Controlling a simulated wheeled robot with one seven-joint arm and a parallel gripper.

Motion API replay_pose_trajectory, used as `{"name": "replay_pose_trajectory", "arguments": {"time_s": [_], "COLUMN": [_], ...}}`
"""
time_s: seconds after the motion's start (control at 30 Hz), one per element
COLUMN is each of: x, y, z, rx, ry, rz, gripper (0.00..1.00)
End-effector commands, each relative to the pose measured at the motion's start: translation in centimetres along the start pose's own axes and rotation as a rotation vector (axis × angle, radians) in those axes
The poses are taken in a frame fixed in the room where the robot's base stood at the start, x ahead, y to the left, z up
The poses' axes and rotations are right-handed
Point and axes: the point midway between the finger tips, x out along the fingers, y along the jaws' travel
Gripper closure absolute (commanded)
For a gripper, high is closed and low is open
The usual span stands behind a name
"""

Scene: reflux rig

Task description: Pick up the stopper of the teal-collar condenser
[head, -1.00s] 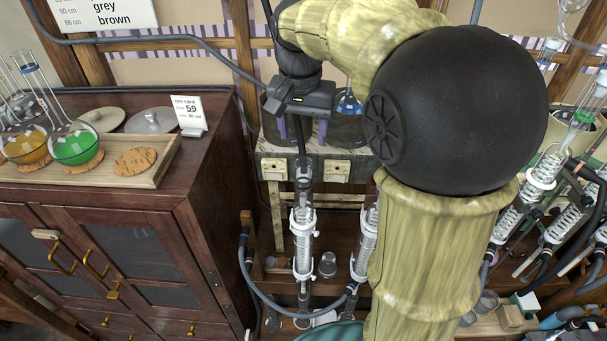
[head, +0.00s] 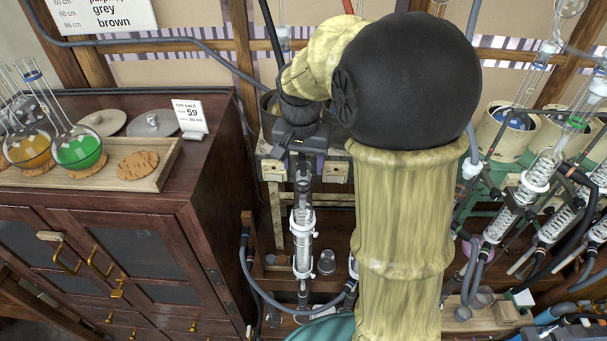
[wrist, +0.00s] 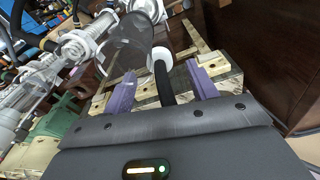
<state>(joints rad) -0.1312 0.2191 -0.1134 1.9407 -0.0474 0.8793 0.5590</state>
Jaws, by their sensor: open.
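My gripper (wrist: 161,85) shows in the wrist view with its two purple fingers apart. A black rod (wrist: 165,85) with a white round tip stands between them; I cannot tell whether it is part of my gripper. The wide clear glass mouth (wrist: 130,45) of a condenser is just left of the tip. In the head view my gripper (head: 303,160) is above an upright glass condenser (head: 303,240) with a coil and white clips. Its fingers are mostly hidden there. I cannot make out a teal collar or a stopper on this condenser.
My arm hides the rack's middle. Several tilted condensers (head: 515,205) with hoses stand at the right. A grey hose (head: 262,295) loops below the upright condenser. A dark wooden cabinet (head: 205,200) with a tray of flasks is close on the left. A small glass cup (head: 326,262) stands beside the condenser.

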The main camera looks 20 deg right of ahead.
Motion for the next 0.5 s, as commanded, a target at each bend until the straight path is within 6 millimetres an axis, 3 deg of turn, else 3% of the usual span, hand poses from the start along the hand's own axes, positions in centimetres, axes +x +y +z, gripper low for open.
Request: {"name": "replay_pose_trajectory", "arguments": {"time_s": [0.2,0.5], "x": [2.6,3.0], "y": [0.2,0.2], "z": [-0.1,-0.2], "rx": [0.004,0.005], "ry": [-0.003,0.000], "rz": [0.003,0.001], "gripper": [0.42,0.42]}}
